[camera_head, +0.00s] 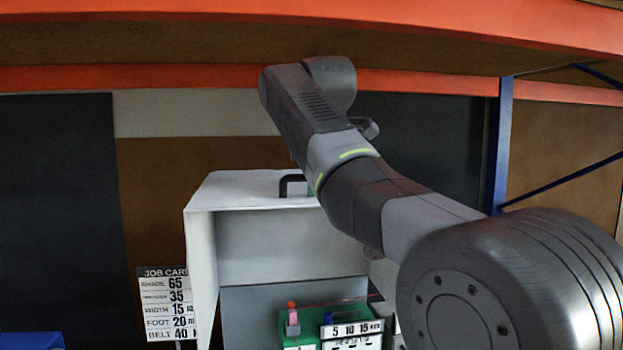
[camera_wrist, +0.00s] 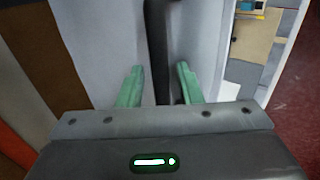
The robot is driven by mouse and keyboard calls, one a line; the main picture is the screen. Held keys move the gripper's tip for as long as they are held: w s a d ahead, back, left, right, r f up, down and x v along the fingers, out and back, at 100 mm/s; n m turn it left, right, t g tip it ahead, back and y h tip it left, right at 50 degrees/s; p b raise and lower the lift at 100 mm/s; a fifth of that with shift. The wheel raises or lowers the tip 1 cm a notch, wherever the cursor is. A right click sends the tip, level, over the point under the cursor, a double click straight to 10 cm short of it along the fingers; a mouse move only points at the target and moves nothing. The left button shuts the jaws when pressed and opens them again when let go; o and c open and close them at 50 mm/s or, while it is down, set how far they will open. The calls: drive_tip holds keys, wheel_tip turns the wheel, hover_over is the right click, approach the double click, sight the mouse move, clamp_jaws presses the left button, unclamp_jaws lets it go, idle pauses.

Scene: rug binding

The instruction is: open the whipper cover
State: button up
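The whipper cover (camera_head: 205,230) is a pale grey-white box-shaped hood below the orange beam in the head view. A black bar handle (camera_head: 290,183) stands on its top, partly hidden by my arm. In the wrist view the dark handle (camera_wrist: 158,45) runs between the two green fingers of my gripper (camera_wrist: 158,88). The fingers are apart, with a visible gap on the left of the bar and a smaller one on the right. The pale cover surface (camera_wrist: 95,40) lies beyond them. In the head view my arm hides most of the gripper.
Under the hood stands a green unit (camera_head: 300,325) with a number plate (camera_head: 350,329) and a red-tipped part. A job card (camera_head: 167,303) stands left of the hood. An orange beam (camera_head: 180,78) crosses above, and a blue post (camera_head: 497,145) stands at right.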

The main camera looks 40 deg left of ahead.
drive_tip(key=shift+d+r, duration=0.1)
drive_tip(key=v, duration=1.3)
drive_tip(key=shift+s+d+r, duration=0.2)
drive_tip(key=shift+r, duration=0.05)
drive_tip(key=shift+f, duration=0.1)
drive_tip(key=x, duration=1.3)
drive_tip(key=shift+w+a+f, duration=0.15)
drive_tip(key=shift+a+f, duration=0.05)
